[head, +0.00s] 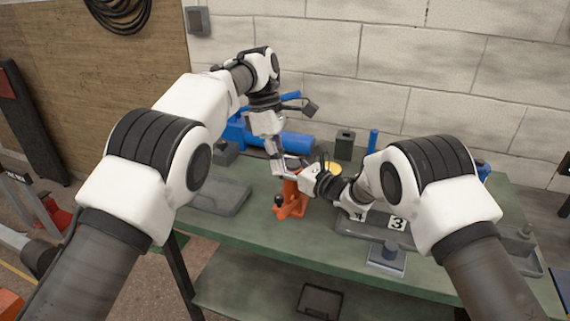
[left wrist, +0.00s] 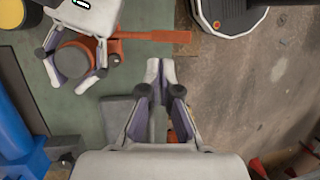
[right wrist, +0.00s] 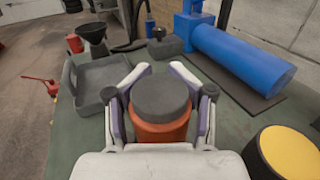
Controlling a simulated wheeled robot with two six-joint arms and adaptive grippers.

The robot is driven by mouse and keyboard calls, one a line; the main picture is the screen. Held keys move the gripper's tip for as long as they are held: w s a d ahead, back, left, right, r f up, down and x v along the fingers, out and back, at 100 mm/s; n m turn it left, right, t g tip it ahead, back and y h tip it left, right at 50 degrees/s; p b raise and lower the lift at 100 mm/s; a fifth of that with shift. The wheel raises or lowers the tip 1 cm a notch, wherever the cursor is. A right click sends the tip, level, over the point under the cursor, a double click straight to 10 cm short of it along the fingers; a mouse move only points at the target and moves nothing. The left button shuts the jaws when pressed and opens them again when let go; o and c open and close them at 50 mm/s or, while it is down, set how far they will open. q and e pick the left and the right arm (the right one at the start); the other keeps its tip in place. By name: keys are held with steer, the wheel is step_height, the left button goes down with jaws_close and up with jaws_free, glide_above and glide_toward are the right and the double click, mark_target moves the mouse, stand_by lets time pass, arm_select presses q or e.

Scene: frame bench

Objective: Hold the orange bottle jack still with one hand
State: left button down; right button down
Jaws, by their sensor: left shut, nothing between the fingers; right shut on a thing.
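The orange bottle jack (head: 291,200) stands on the green bench, with a dark grey round top (right wrist: 160,95) and an orange body (right wrist: 162,130). My right gripper (right wrist: 160,72) is shut on the jack, one finger on each side, just below its top. The left wrist view also shows this grip, with the jack's top (left wrist: 72,61) between the fingers and its orange handle (left wrist: 150,36) pointing right. My left gripper (left wrist: 160,68) is shut and empty, beside the jack and apart from it in that view. In the head view, the arms partly hide the jack.
A grey tray (right wrist: 112,72) lies left of the jack. A blue cylinder (right wrist: 240,60) lies behind it on a dark mat. A yellow-topped black can (right wrist: 290,150) stands close on the right. The bench edge is near the jack.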

arm_select(q)
steer(key=f+m, duration=0.1)
steer(key=m, duration=1)
steer(key=s+d+f+m+h, duration=0.1)
steer(key=m, duration=1)
steer(key=s+f+m+h, duration=0.1)
steer(key=m, duration=1.1)
steer(key=shift+d+f, duration=0.25)
steer(key=shift+d, duration=0.05)
steer(key=shift+s+r+m, duration=0.2)
steer(key=shift+m, duration=0.35)
steer(key=shift+s+r+m, duration=0.15)
steer(key=shift+m, duration=0.4)
step_height(320, 180, up, 4)
steer(key=s+t, duration=0.1)
steer(key=shift+a+f, duration=0.2)
steer(key=shift+f, duration=2.9)
